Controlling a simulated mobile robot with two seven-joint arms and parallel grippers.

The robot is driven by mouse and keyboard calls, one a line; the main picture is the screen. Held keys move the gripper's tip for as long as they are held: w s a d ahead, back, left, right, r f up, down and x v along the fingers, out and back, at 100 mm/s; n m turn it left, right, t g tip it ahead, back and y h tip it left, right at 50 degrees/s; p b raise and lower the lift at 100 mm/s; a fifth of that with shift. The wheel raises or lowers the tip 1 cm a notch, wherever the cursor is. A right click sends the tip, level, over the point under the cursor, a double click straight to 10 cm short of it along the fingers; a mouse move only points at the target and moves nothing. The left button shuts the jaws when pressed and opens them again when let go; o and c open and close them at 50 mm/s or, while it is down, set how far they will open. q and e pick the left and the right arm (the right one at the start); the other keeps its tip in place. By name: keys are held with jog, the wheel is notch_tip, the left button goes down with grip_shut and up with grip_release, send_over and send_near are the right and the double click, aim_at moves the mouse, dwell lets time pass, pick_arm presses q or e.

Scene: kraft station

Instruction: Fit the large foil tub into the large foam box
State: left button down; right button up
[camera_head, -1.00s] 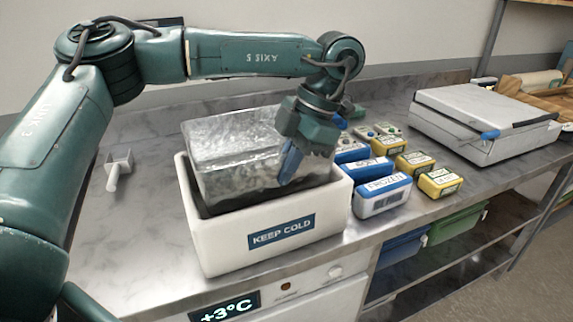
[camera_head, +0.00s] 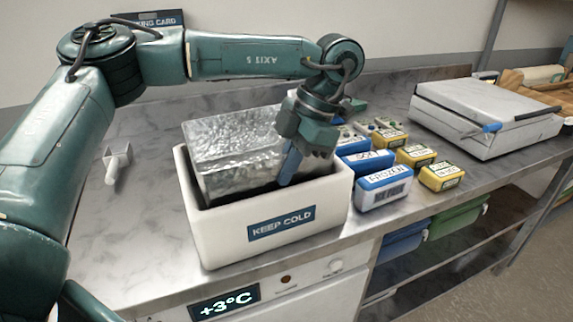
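The large foil tub (camera_head: 232,158) is silver and crinkled. It sits partly inside the white foam box (camera_head: 222,240), which bears a blue "KEEP COLD" label. The tub's upper part stands above the box's rim, and it looks tilted, its left side higher. My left gripper (camera_head: 290,165) points down at the tub's right end, with a blue finger against or beside the tub wall. The second finger is hidden, so I cannot see whether it grips the wall. How deep the tub's base sits is hidden by the box's front wall. My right gripper is out of view.
Blue-and-white packs (camera_head: 383,188) and yellow packs (camera_head: 441,176) stand close to the right of the box. A grey lidded case (camera_head: 485,115) lies at the back right. A small metal scoop (camera_head: 117,163) lies at the left.

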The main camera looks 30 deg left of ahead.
pick_arm(q)
jog(key=shift+f, duration=0.5)
jog(key=shift+r, duration=0.45)
dwell(0.3)
jog(key=c, duration=1.6)
grip_release()
jog(key=shift+o, duration=0.6)
jog(key=o, duration=0.3)
